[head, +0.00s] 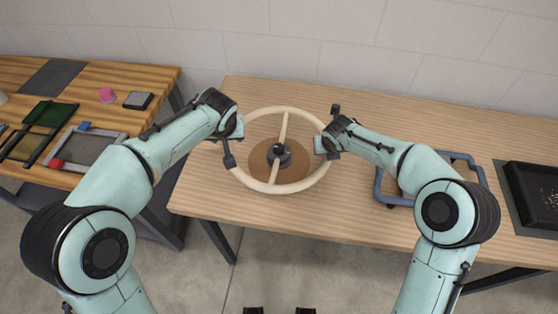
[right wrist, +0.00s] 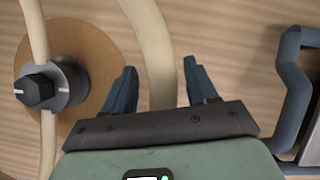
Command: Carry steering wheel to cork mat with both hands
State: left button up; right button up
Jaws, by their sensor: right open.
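The cream steering wheel (head: 283,109) with its dark hub lies over the round brown cork mat (head: 261,158) on the wooden table. The mat shows inside the rim, under the hub. In the right wrist view the wheel's rim (right wrist: 152,45) passes between the two fingers of my right gripper (right wrist: 158,80), which is open with a gap on each side. The cork mat (right wrist: 100,60) shows there too. My right gripper (head: 324,144) is at the rim's right side. My left gripper (head: 237,130) is at the rim's left side; its fingers are too hidden to judge.
A blue-framed tray (head: 478,171) stands right of the wheel, partly behind my right arm. A black tray (head: 530,195) is at the far right. A side table (head: 160,75) at left holds a pink object (head: 106,95) and several other items. The table's back strip is clear.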

jog(key=v, duration=1.2)
dwell(0.4)
